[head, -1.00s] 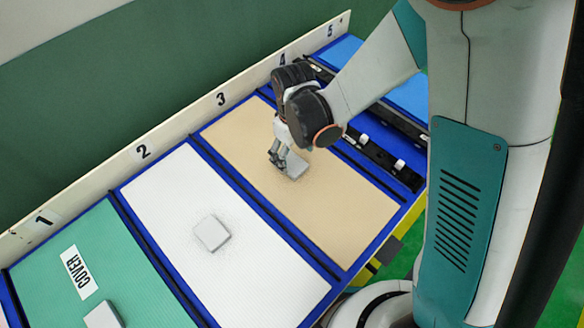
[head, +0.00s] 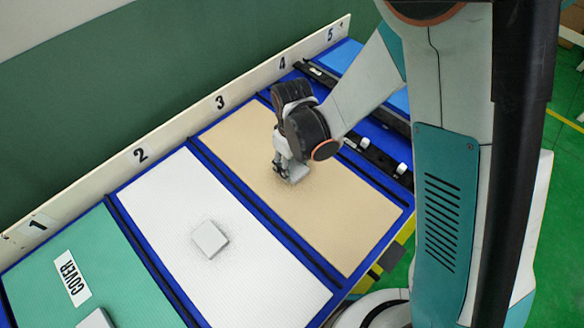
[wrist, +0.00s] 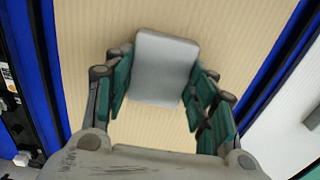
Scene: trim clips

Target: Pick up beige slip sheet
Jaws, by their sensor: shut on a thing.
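The beige slip sheet (head: 330,215) lies flat in the bay marked 3, with a grey block (head: 299,172) on its middle. The sheet also fills the middle of the wrist view (wrist: 240,30). My gripper (head: 287,172) is over the sheet at this block. In the wrist view its two green-padded fingers (wrist: 158,92) stand on either side of the grey block (wrist: 165,65) and are shut on it. Whether the block is clear of the sheet or still touches it, I cannot tell.
A white sheet (head: 270,275) with its own grey block (head: 210,239) lies in bay 2. A green sheet (head: 125,265) with a COVER label (head: 73,279) lies in bay 1. Blue dividers separate the bays. A black rail (head: 375,155) runs right of the beige sheet.

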